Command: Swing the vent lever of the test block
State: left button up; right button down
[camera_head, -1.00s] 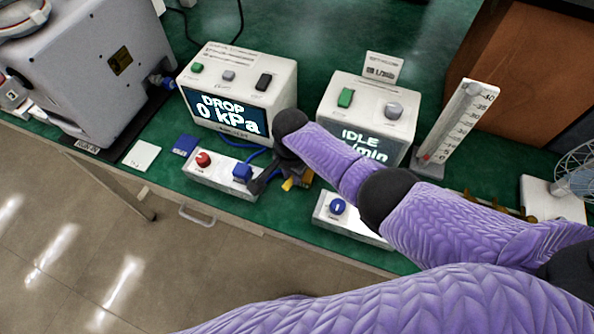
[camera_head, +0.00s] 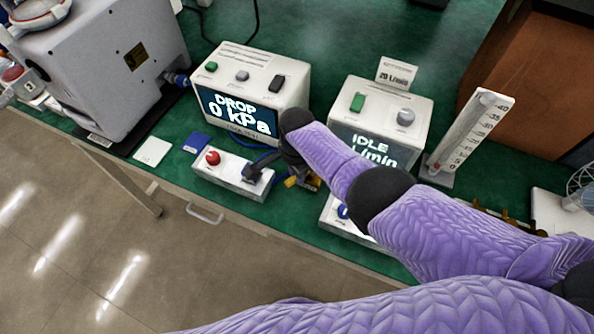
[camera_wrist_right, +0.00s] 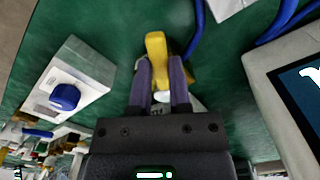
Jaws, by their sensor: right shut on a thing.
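A yellow lever (camera_wrist_right: 155,45) stands out beyond the two fingers of my right gripper (camera_wrist_right: 159,80) in the right wrist view. The fingers are shut on it. A small white rounded part shows between the fingers, and the rest of the lever's mount is hidden. In the head view my right gripper (camera_head: 284,172) is low over the green bench, with a bit of yellow beside it, and hides most of the lever. I cannot make out a body of the test block under it. My left gripper is not in view.
A white block with a red knob (camera_head: 212,158) lies left of the gripper. A white block with a blue knob (camera_wrist_right: 64,97) is on the other side. Behind stand the "DROP 0 kPa" box (camera_head: 240,112) and the "IDLE" box (camera_head: 372,150). The bench's front edge is close.

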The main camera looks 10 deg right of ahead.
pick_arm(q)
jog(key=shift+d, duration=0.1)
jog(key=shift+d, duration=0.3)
pick_arm(e)
jog(key=c, duration=0.6)
grip_release()
pick_arm(q)
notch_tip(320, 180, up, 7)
jog(key=p, duration=0.6)
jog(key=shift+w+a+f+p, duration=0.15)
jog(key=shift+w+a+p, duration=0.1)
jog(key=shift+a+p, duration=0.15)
pick_arm(e)
jog(key=shift+o, duration=0.2)
notch_tip(320, 180, up, 10)
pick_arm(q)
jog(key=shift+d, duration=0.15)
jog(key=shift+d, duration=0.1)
pick_arm(e)
jog(key=shift+f, duration=0.1)
